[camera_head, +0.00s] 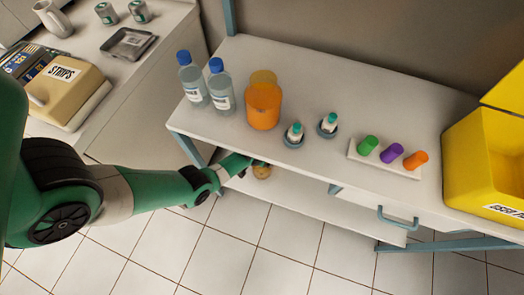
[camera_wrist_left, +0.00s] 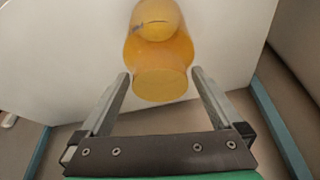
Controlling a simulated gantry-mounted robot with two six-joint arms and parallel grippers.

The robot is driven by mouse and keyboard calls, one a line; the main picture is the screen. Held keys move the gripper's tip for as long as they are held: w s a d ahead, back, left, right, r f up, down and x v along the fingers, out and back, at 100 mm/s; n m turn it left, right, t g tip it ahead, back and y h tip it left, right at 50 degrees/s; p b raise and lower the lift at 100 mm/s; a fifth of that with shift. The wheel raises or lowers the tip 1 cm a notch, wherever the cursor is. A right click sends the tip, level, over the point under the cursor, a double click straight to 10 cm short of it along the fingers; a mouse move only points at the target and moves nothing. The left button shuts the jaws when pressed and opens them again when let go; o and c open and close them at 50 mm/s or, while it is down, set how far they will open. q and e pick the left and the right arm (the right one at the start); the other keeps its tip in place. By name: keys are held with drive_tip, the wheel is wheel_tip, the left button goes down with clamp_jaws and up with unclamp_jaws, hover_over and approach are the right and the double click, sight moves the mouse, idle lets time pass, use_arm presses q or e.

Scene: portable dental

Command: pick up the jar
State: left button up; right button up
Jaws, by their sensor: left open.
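A small orange jar (camera_head: 262,172) is on the lower shelf, partly hidden by the upper top and my gripper in the head view. The left wrist view shows an orange jar (camera_wrist_left: 160,65) with a rounded top part bearing a dark line. My left gripper (camera_head: 258,163) reaches in at the lower shelf, at the jar. In the wrist view its open fingers (camera_wrist_left: 160,73) lie on either side of the jar's near end, with a visible gap on each side. My right gripper is not in view.
A larger orange container (camera_head: 263,105) stands on the upper top (camera_head: 300,75), beside two blue-capped bottles (camera_head: 222,92), two small vials and a rack (camera_head: 385,158) of coloured caps. A yellow bin (camera_head: 483,160) is at the right. The table's front edge overhangs the lower shelf (camera_head: 330,205).

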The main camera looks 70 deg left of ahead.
use_arm(q)
clamp_jaws()
idle(0.3)
